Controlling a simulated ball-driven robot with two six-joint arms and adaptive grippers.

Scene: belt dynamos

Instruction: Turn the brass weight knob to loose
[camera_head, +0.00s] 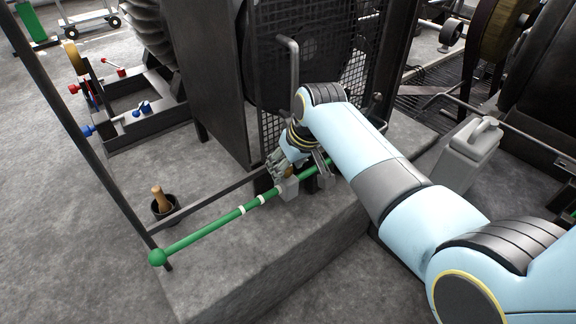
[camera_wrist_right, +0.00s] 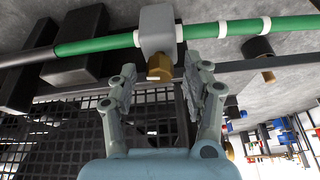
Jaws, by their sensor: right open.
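The brass weight knob (camera_wrist_right: 159,66) sticks out from the grey block-shaped weight (camera_wrist_right: 157,30) on the green rod (camera_wrist_right: 95,45). In the head view, the weight (camera_head: 289,188) sits on the green rod (camera_head: 210,232), and a bit of the brass knob (camera_head: 289,172) shows beside my fingers. My right gripper (camera_wrist_right: 162,76) is open, with one finger on each side of the knob. In the wrist view, gaps show between the fingers and the knob. In the head view, my right gripper (camera_head: 284,163) is partly hidden by its own wrist. My left gripper is not in view.
A black mesh guard (camera_head: 330,60) and a bent grey handle (camera_head: 290,75) stand close behind my wrist. A dark pot with a wooden handle (camera_head: 163,206) is at left. A grey can (camera_head: 468,152) stands at right. The stone plinth front (camera_head: 270,265) is clear.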

